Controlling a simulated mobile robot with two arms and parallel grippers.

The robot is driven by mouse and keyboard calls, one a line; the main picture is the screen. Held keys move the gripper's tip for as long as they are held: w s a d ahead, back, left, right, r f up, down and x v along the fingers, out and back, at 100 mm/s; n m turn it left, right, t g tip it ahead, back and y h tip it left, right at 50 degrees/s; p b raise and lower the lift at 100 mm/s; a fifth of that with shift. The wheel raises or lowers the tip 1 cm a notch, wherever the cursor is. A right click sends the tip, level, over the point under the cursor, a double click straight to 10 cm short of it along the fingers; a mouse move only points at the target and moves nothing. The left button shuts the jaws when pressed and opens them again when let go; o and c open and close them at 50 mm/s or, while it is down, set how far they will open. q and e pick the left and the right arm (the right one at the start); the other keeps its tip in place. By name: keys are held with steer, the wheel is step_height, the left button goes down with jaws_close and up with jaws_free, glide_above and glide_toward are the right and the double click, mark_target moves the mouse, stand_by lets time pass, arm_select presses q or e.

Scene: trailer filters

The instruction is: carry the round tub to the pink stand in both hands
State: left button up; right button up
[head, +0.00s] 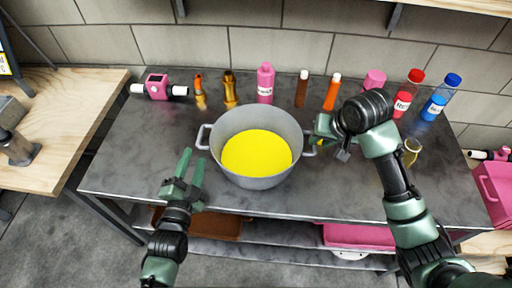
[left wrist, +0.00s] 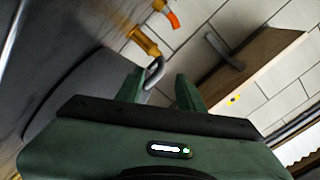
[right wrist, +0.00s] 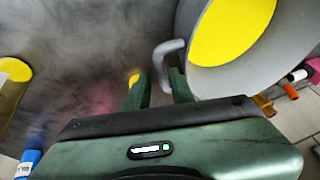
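The round tub (head: 232,172) is a grey pot with yellow contents and two loop handles, upright on the dark metal table. My left gripper (head: 190,166) is open at its front left, apart from the left handle (head: 203,137). In the left wrist view this handle (left wrist: 153,74) appears ahead, between the open fingers. My right gripper (head: 322,136) is at the right handle. In the right wrist view its fingers are apart, with the handle (right wrist: 166,60) at their tips; contact is unclear. I cannot tell which pink thing is the stand; a pink piece (head: 358,236) shows on the lower shelf.
Bottles, including a pink one (head: 265,84), line the table's back. Red (head: 404,103) and blue (head: 435,105) bottles stand at the right. A pink crate (head: 494,186) is at the far right. A wooden table (head: 70,120) is at the left. The table's front left is clear.

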mark_target(197, 145)
arm_select(q)
steer(key=shift+d+r, duration=0.1)
steer(key=shift+r, duration=0.05)
arm_select(e)
steer(key=shift+s, duration=0.15)
